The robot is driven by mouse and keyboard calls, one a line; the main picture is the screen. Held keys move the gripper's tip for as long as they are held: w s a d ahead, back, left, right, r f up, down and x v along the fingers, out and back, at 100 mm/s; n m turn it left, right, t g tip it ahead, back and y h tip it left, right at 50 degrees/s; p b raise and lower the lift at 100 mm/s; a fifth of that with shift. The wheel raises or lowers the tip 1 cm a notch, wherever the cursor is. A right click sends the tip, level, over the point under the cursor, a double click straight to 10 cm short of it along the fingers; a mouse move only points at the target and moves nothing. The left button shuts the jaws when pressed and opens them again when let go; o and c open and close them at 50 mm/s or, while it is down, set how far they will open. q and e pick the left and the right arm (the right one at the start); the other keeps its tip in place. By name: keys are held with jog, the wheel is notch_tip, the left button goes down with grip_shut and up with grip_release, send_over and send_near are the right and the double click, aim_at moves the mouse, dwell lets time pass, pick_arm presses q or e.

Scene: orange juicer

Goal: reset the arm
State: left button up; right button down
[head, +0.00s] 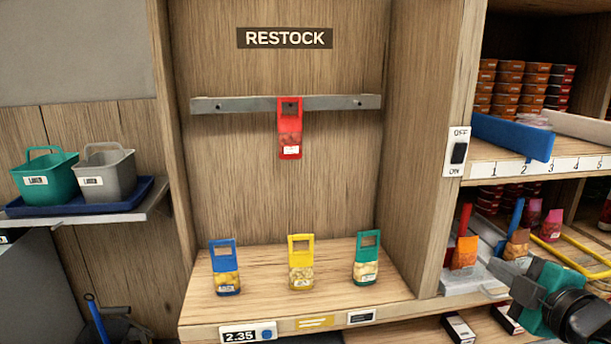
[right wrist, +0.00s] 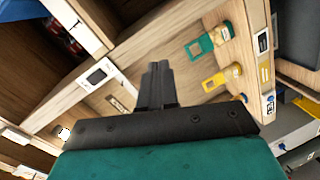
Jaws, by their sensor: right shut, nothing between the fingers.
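My right arm comes in at the lower right of the head view, with its gripper (head: 506,274) in front of the right-hand shelf unit. In the right wrist view the dark fingers of this gripper (right wrist: 158,82) are together and hold nothing. The green and black body of the gripper (head: 548,292) shows behind them. My left arm and gripper are not in view.
A red package (head: 290,138) hangs from the grey rail (head: 235,104). Blue (head: 225,272), yellow (head: 300,268) and green (head: 366,262) packages stand on the wooden shelf below. Several small packages (head: 465,252) are near my right gripper. Two bins (head: 108,172) stand at left.

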jog(key=s+a+f+m+g, duration=0.1)
jog(key=s+a+f+m, duration=0.1)
jog(key=f, duration=0.5)
jog(key=s+a+f+m+g, duration=0.1)
jog(key=s+a+f+m, duration=0.15)
jog(key=f, duration=0.45)
jog(key=s+a+f+m+g, duration=0.1)
jog(key=s+a+f+m, duration=0.2)
jog(key=s+a+f, duration=0.3)
jog(key=s+a+f+m+g+y, duration=0.1)
jog(key=s+a+f+m+g, duration=0.1)
jog(key=s+a+f+m, duration=0.2)
notch_tip(320, 180, down, 7)
jog(key=s+a, duration=0.1)
jog(key=a, duration=0.2)
jog(key=shift+s+r, duration=0.2)
jog(key=shift+s, duration=0.2)
jog(key=shift+d+m, duration=0.1)
jog(key=shift+m, duration=0.15)
